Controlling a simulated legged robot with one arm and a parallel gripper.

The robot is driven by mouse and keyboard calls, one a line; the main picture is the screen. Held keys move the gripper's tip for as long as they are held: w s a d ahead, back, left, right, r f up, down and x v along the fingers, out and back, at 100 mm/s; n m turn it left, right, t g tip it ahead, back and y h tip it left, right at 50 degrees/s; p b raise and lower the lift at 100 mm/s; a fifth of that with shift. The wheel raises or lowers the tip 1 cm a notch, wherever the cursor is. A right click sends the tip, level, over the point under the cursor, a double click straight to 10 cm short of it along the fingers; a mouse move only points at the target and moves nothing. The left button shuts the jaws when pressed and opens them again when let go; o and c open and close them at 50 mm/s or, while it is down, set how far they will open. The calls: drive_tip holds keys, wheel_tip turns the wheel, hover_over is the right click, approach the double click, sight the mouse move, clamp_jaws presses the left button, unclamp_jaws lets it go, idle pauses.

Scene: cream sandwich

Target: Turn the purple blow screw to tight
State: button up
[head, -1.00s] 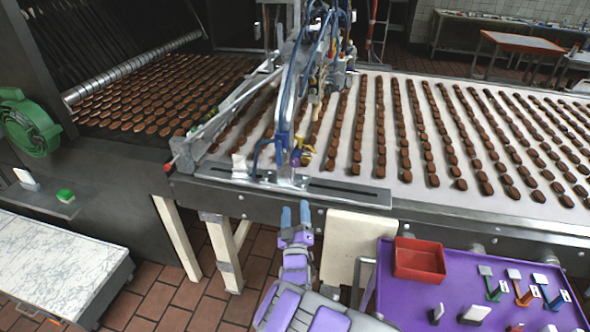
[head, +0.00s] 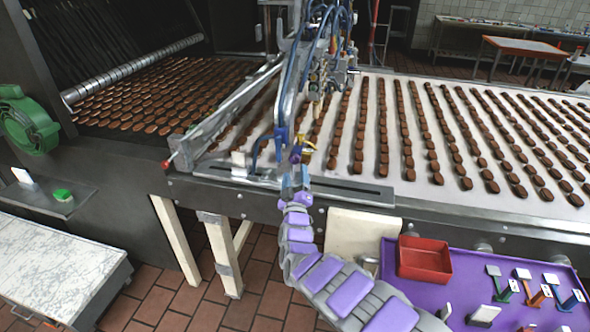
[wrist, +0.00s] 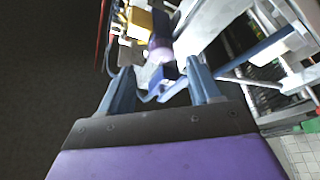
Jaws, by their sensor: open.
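The purple blow screw (head: 296,153) sits low on the blue-framed machine head, above the front edge of the conveyor. A brass-yellow part (head: 308,148) is beside it. In the wrist view the purple screw (wrist: 160,48) shows between and beyond my fingertips, next to a yellow block (wrist: 158,22). My gripper (head: 295,178) is just below and in front of the screw in the head view. Its two blue fingers (wrist: 161,82) are apart and empty in the wrist view. A gap to the screw seems to remain, but its depth is hard to judge.
A slotted metal rail (head: 350,190) runs along the conveyor front, close to my gripper. Blue arms of the machine stand around the screw. Rows of chocolate biscuits lie on the white belt (head: 385,110). A purple table (head: 440,290) with a red bin (head: 425,260) is at the right.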

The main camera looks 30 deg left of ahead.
sight(294, 162)
drive_tip(key=x, duration=0.2)
drive_tip(key=b+x, duration=0.1)
drive_tip(key=shift+w+a+f, duration=0.15)
drive_tip(key=shift+a+f, duration=0.05)
drive_tip(key=shift+a, duration=0.2)
drive_tip(key=shift+w+a+r, duration=0.15)
drive_tip(key=shift+w+a, duration=0.1)
drive_tip(key=shift+w, duration=0.2)
drive_tip(key=shift+w+d+r, duration=0.1)
drive_tip(key=shift+w+r, duration=0.05)
drive_tip(key=shift+r, duration=0.05)
drive_tip(key=shift+d, duration=0.1)
drive_tip(key=c, duration=1)
